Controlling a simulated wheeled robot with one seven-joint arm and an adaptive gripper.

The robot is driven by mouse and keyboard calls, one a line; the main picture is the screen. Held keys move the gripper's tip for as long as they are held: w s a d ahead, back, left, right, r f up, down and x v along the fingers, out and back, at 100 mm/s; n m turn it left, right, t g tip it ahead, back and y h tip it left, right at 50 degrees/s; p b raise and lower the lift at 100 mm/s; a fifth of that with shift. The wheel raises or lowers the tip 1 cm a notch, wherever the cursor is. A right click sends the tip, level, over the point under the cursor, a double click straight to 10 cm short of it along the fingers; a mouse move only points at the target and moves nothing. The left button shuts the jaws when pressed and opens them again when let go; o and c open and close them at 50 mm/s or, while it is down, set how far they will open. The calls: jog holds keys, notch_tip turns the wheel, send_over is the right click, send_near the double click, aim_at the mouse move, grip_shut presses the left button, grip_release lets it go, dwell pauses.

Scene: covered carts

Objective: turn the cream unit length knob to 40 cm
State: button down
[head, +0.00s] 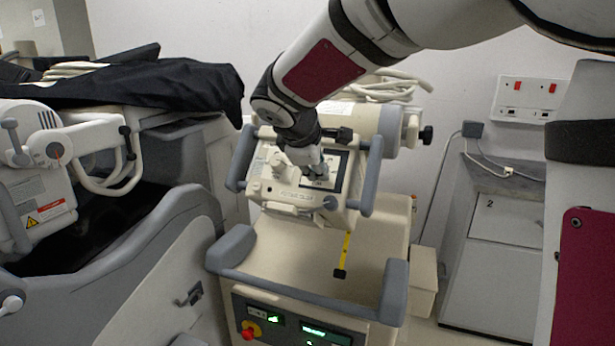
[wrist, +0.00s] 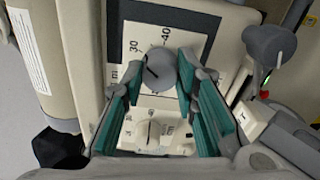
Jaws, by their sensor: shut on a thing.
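The cream unit (head: 283,253) stands in the middle of the head view, with a control head (head: 335,215) on top. In the wrist view, its round grey length knob (wrist: 161,70) sits on a pale scale plate (wrist: 178,41) marked 30 and 40. A dark pointer line shows on the knob's left part and seems to slant up-left, toward the 30 side; the exact reading is unclear. My gripper (wrist: 160,80) is shut on the knob, with a teal-padded finger on each side. In the head view, my gripper (head: 318,165) reaches down to the control head and hides the knob.
Another knob (wrist: 148,132) shows between my fingers, nearer the wrist. Grey handles (head: 372,172) flank the control head. A grey unit (head: 150,235) under a black cover (head: 160,85) stands close on the left. A grey cabinet (head: 495,265) stands at the right by the wall.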

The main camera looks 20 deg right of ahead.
jog(key=m+b, duration=0.6)
jog(key=b, duration=0.1)
jog(key=shift+f, duration=0.3)
jog(key=m+b, duration=0.3)
jog(key=m, duration=0.1)
jog(key=shift+r+m+b, duration=0.1)
jog(key=shift+m+b, duration=0.2)
jog(key=shift+b, duration=0.05)
jog(key=shift+r+m, duration=0.1)
jog(key=shift+m, duration=0.2)
jog(key=c, duration=1.3)
grip_release()
jog(key=v, duration=1.2)
jog(key=shift+s+a, duration=0.1)
jog(key=shift+a, duration=0.05)
